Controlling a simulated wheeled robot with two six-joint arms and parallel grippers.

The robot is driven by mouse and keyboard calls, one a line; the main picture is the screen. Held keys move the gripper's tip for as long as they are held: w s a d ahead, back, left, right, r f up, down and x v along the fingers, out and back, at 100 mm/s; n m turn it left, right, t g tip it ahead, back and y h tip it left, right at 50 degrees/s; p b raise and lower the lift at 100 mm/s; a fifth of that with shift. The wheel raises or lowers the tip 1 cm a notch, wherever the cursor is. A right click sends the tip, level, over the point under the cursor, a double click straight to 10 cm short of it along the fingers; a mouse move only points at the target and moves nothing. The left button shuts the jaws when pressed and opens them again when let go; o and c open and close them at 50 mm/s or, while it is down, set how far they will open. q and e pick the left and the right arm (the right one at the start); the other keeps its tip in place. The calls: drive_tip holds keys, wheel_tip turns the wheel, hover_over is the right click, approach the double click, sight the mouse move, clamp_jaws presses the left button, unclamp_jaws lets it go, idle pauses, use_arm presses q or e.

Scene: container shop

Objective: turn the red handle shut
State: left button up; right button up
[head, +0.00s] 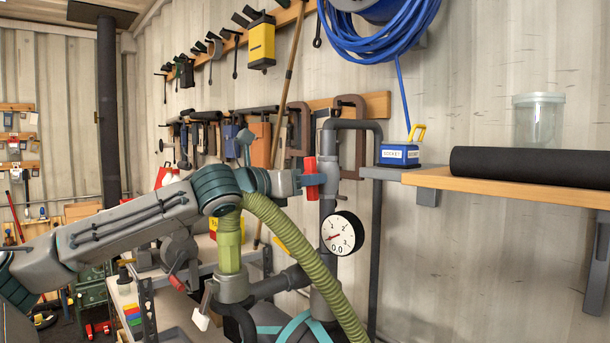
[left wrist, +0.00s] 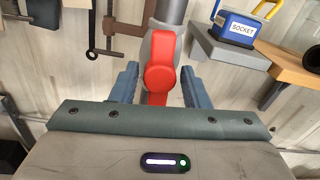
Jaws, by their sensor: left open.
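The red handle (head: 311,186) is on the grey vertical pipe (head: 328,205) beside the wall and lies roughly in line with it. In the left wrist view the red handle (left wrist: 160,72) has a rounded hub and a narrower lower end. My left gripper (head: 300,180) is at the handle, its fingers partly hidden in the head view. In the left wrist view the left gripper (left wrist: 159,80) is open, with one blue-grey finger on each side of the handle and visible gaps between. My right gripper is not in view.
A round gauge (head: 342,233) sits on the pipe below the handle. A wooden shelf (head: 500,186) at right bears a black roll (head: 530,167) and a glass jar (head: 538,120). A blue socket box (head: 399,154) stands near the pipe. A green hose (head: 300,260) hangs in front.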

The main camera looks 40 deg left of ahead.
use_arm(q)
drive_tip(key=shift+c, duration=0.2)
clamp_jaws()
drive_tip(key=shift+n, duration=0.3)
drive_tip(key=n, duration=1.5)
drive_tip(key=shift+n, duration=0.4)
drive_tip(key=shift+o, duration=0.2)
unclamp_jaws()
